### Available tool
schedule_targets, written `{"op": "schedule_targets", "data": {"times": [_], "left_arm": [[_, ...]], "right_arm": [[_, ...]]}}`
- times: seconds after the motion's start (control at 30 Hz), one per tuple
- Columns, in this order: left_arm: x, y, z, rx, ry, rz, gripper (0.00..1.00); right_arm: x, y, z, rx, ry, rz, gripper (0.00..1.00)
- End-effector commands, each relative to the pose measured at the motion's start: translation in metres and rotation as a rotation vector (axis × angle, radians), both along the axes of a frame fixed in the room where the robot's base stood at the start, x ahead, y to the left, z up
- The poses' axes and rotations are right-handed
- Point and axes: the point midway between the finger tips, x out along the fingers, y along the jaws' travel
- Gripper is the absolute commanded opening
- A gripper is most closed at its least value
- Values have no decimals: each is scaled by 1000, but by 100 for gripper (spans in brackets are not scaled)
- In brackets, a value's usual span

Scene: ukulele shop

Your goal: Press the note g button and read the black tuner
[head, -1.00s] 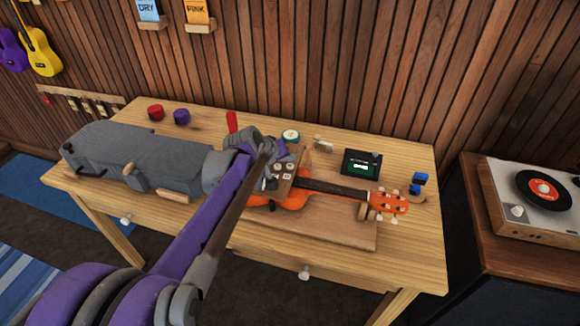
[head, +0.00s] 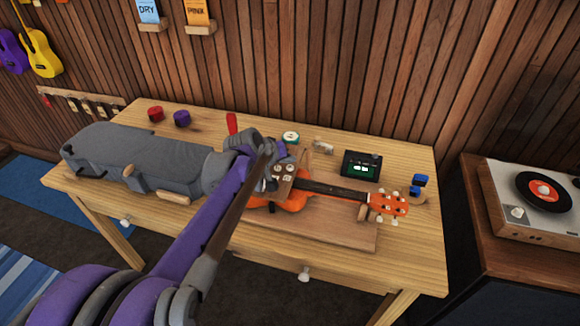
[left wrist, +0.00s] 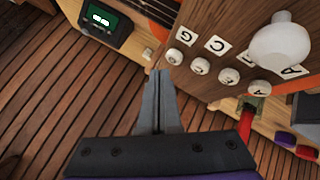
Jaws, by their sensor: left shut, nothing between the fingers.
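The note g button (left wrist: 174,56), a round white knob beside a "G" label, is first in a row on a wooden board (left wrist: 222,20). My left gripper (left wrist: 160,72) is shut and empty. Its tips are right beside the g button in the left wrist view; I cannot tell whether they touch it. In the head view, my left gripper (head: 272,182) partly covers the board. My right gripper is out of view.
An orange ukulele (head: 350,194) lies on a wooden base (head: 340,235) on the bench (head: 410,262). A large white knob (left wrist: 280,47) rises near the buttons. A blue item (head: 416,186) sits at the right. Red (head: 156,114) and purple (head: 182,118) pieces lie at the back left.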

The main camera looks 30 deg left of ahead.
Motion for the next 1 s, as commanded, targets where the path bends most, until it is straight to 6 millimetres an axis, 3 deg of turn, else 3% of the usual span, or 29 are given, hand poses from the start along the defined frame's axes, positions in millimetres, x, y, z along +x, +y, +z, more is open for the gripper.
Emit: {"op": "schedule_targets", "data": {"times": [1.0], "left_arm": [[0, 0, -8, 0, 0, 0, 0]], "right_arm": [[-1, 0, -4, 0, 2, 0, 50]]}}
